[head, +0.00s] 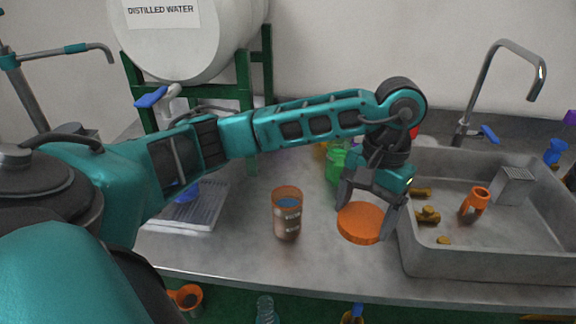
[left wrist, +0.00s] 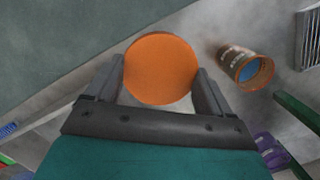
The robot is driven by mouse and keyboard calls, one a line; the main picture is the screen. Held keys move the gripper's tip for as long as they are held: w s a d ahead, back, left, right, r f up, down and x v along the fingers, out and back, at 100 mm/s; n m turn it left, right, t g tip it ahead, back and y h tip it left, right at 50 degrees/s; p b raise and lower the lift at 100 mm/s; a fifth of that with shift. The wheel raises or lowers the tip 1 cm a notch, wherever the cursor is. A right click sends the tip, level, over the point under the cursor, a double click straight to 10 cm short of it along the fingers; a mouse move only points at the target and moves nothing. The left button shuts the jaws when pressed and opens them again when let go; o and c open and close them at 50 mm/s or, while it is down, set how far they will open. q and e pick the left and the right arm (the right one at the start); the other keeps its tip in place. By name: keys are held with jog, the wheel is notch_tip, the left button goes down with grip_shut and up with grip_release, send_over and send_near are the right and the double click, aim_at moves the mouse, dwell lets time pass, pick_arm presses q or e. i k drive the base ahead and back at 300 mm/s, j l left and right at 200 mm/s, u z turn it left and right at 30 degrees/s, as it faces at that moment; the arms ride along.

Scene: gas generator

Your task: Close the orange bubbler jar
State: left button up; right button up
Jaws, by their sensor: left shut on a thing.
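The orange bubbler jar (head: 287,214) stands upright and open on the counter, with blue liquid showing inside. It also shows in the left wrist view (left wrist: 245,67), at the upper right. My left gripper (head: 370,215) is shut on a round orange lid (head: 361,223), holding it to the right of the jar and apart from it. The left wrist view shows the lid (left wrist: 161,68) between the two fingers. My right gripper is in neither view.
A grey sink (head: 470,262) with orange and brown pieces lies to the right. A green container (head: 336,165) stands behind the lid. A drain tray (head: 190,210) is left of the jar. A white distilled water tank (head: 185,45) stands on a green frame behind.

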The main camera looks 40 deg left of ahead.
aim_at(287, 200)
jog(key=k+u, duration=0.1)
jog(key=u, duration=0.3)
jog(key=k+u, duration=0.1)
jog(key=u, duration=0.3)
jog(key=k+u, duration=0.15)
jog(key=u, duration=0.25)
